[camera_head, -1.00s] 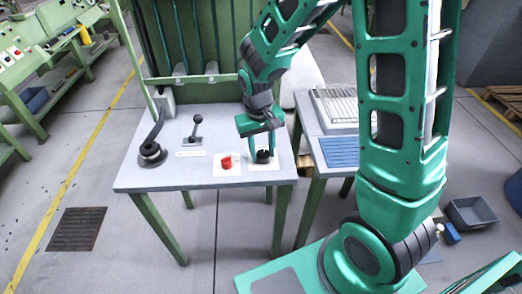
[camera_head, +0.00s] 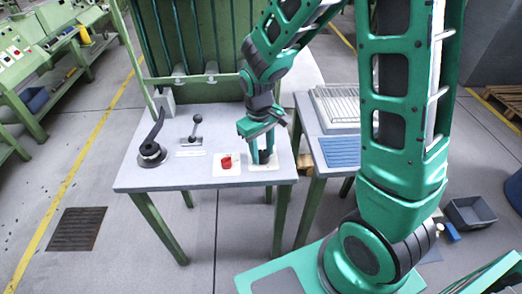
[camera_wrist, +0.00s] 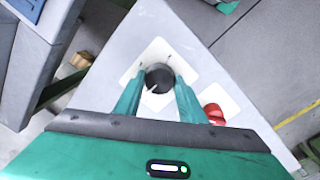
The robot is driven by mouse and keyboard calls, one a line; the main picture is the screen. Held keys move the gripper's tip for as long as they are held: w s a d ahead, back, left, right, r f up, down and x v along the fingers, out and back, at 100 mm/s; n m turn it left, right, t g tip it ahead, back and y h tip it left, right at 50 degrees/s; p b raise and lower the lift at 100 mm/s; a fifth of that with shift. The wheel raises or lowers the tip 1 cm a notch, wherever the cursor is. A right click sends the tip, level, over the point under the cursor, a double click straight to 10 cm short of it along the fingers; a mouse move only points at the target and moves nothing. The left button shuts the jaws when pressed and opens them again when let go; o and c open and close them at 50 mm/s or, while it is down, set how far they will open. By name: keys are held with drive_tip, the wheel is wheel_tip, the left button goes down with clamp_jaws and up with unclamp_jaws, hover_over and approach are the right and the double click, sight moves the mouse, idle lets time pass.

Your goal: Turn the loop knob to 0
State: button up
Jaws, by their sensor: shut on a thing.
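The black knob (camera_wrist: 159,78) sits on a white plate (camera_wrist: 133,74) on the table top. In the wrist view its white pointer line runs toward the lower left. My gripper (camera_wrist: 157,88) is shut on the knob, with one green finger on each side of it. Marks on the plate are too small to read.
A red knob (camera_head: 226,161) on its own white plate lies just left of my gripper. A small black lever (camera_head: 196,128) and a larger black crank handle (camera_head: 152,150) stand farther left on the table (camera_head: 180,179). A side table with a blue panel (camera_head: 341,151) is at the right.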

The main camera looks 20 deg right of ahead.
sight(260, 154)
drive_tip(key=shift+w+r, duration=0.1)
drive_tip(key=shift+w, duration=0.1)
drive_tip(key=o, duration=0.8)
drive_tip(key=shift+c, duration=0.2)
drive_tip(key=shift+o, duration=1.4)
drive_tip(key=shift+s, duration=0.1)
wheel_tip(260, 154, up, 11)
drive_tip(key=shift+a+f, duration=0.2)
drive_tip(key=shift+a, duration=0.15)
drive_tip(key=s+d+r+m, duration=0.45)
drive_tip(key=s+d, duration=0.45)
drive_tip(key=d, duration=0.3)
drive_tip(key=s+d+m+y, duration=0.1)
drive_tip(key=s+d+m, duration=0.4)
drive_tip(key=s, duration=0.9)
drive_tip(key=shift+s+d, duration=0.35)
drive_tip(key=shift+d, duration=0.3)
